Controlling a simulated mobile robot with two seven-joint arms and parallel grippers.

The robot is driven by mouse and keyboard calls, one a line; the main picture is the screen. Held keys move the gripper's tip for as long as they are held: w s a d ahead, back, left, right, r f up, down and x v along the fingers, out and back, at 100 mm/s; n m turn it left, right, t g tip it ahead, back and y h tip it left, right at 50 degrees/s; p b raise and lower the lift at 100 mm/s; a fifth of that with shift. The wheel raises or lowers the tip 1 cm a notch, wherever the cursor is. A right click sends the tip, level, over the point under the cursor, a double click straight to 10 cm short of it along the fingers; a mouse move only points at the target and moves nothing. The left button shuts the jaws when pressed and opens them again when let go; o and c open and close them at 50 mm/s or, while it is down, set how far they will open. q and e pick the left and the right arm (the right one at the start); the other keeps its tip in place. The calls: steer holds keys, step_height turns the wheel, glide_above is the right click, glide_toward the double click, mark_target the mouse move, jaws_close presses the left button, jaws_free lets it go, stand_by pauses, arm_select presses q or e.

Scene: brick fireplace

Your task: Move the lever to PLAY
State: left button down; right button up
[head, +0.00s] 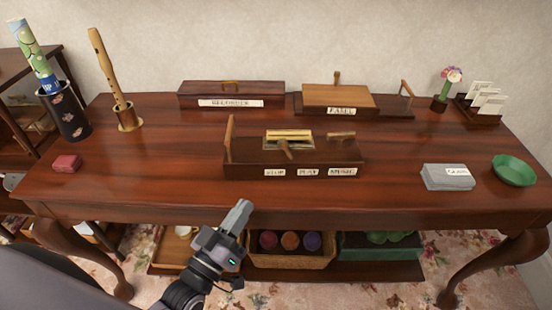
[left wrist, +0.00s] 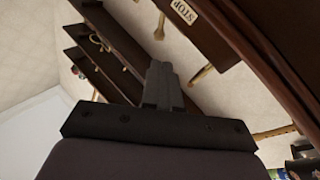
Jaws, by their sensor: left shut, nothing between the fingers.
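A dark wooden box (head: 240,172) sits at the front middle of the table, with white labels along its front. The labels read STOP (head: 274,172), PLAY (head: 308,172) and a third one (head: 342,171) too small to read surely. A short wooden lever (head: 285,149) stands on the box above the left part of the labels, nearer STOP than PLAY. My left gripper (head: 242,206) is shut and empty, in front of the table edge, below and left of the box and apart from it. My right gripper is not in view.
A dark box (head: 230,89) and a lighter-lidded box (head: 338,95) stand behind. The table edge is between my gripper and the box.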

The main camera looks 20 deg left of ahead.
mark_target(282, 150)
arm_select(q)
steer(key=shift+w, duration=0.15)
steer(key=p+x, duration=0.1)
steer(key=x, duration=1.2)
steer(key=shift+w+d, duration=0.1)
steer(key=shift+w, duration=0.3)
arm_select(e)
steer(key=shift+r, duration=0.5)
arm_select(q)
steer(key=shift+r, duration=0.1)
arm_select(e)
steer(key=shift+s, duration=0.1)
